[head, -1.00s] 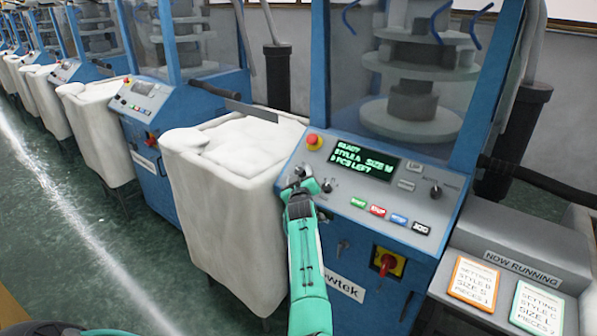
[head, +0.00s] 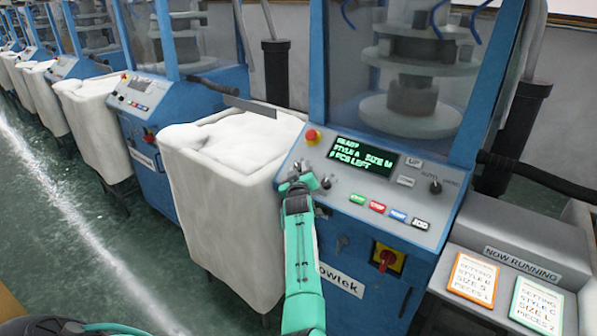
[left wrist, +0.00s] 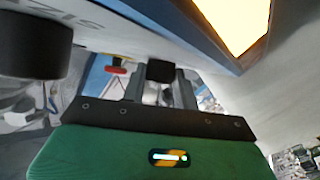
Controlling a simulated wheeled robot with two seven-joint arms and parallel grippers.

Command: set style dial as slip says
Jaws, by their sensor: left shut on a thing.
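My left gripper (head: 297,178) is shut on the style dial, at the left end of the control panel (head: 425,208). The jaws hide most of the dial in the head view; in the left wrist view a dark knob (left wrist: 160,71) shows between the fingers. The size dial (head: 326,183) is just right of the gripper, and its black knob (left wrist: 36,46) shows at the left wrist view's upper left. The green display (head: 363,157) appears to read ready, style A, size M. An orange-edged slip (head: 472,279) appears to say style B, size S; a green-edged slip (head: 537,306) says style C, size L. My right gripper is out of view.
A red emergency button (head: 312,137) sits above the dials. Coloured push buttons (head: 378,207) and a red main switch (head: 387,258) are to the right and below. A white fabric-filled bin (head: 222,215) stands close left of the arm. The slips lie on a grey shelf marked "now running" (head: 522,262).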

